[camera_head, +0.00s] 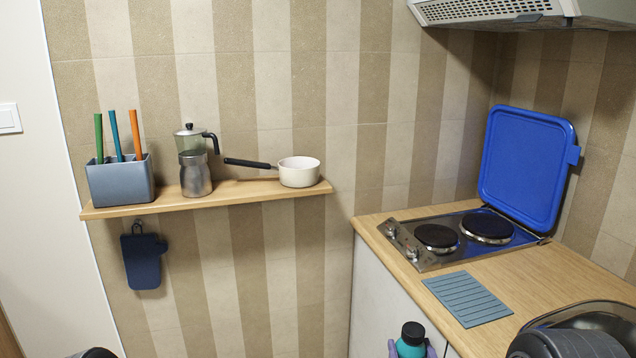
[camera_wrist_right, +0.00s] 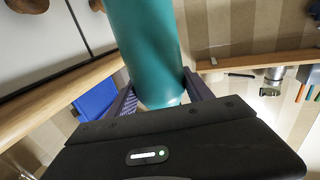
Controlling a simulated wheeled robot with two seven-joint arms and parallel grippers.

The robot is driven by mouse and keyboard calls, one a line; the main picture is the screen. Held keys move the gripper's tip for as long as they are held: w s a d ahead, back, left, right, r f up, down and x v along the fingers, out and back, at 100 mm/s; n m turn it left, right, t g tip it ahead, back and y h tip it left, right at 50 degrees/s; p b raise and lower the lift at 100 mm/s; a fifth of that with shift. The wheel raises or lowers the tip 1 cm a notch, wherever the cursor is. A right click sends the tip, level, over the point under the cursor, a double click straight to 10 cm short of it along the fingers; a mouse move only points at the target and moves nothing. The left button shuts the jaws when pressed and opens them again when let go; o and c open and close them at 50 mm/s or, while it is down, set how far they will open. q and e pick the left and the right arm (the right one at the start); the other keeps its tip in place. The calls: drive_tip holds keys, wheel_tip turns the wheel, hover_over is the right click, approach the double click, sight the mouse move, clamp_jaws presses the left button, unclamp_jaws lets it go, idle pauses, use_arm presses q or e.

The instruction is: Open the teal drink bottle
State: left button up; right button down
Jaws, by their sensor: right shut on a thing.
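The teal drink bottle (camera_head: 411,348) shows at the bottom edge of the head view, in front of the counter. It has a dark cap (camera_head: 412,332) on top, and its lower part is cut off by the frame. My right gripper (camera_head: 410,352) has its purple fingers on either side of the bottle. In the right wrist view the teal bottle body (camera_wrist_right: 150,50) lies between the two fingers of my right gripper (camera_wrist_right: 160,92), which is shut on it. The cap is outside the wrist view. My left gripper is not in view.
The wooden counter (camera_head: 560,270) carries a two-plate hob (camera_head: 462,238) with its blue lid (camera_head: 525,168) raised against the wall. A grey ribbed mat (camera_head: 468,298) lies in front. A wall shelf (camera_head: 225,197) holds a grey box (camera_head: 120,181), a moka pot (camera_head: 195,170) and a saucepan (camera_head: 299,172).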

drive_tip(key=shift+f, duration=0.65)
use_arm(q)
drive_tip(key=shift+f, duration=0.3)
use_arm(e)
drive_tip(key=shift+r, duration=0.1)
drive_tip(key=shift+s+a+f, duration=0.1)
drive_tip(key=shift+s+f, duration=0.1)
drive_tip(key=shift+f, duration=0.05)
drive_tip(key=shift+s+a+f+n+y, duration=0.3)
drive_tip(key=shift+a+y, duration=0.1)
drive_tip(key=shift+y, duration=0.1)
drive_tip(key=s+a+f+n+g+y, duration=0.2)
drive_tip(key=s+a+n+y, duration=0.1)
drive_tip(key=a, duration=0.4)
drive_tip(key=s+a+f+n+g+y, duration=0.2)
drive_tip(key=s+a+f+n+y, duration=0.1)
drive_tip(key=s+a+y, duration=0.3)
drive_tip(key=shift+s+a+f+n+y, duration=0.3)
drive_tip(key=shift+a+n+y, duration=0.4)
drive_tip(key=shift+y, duration=0.1)
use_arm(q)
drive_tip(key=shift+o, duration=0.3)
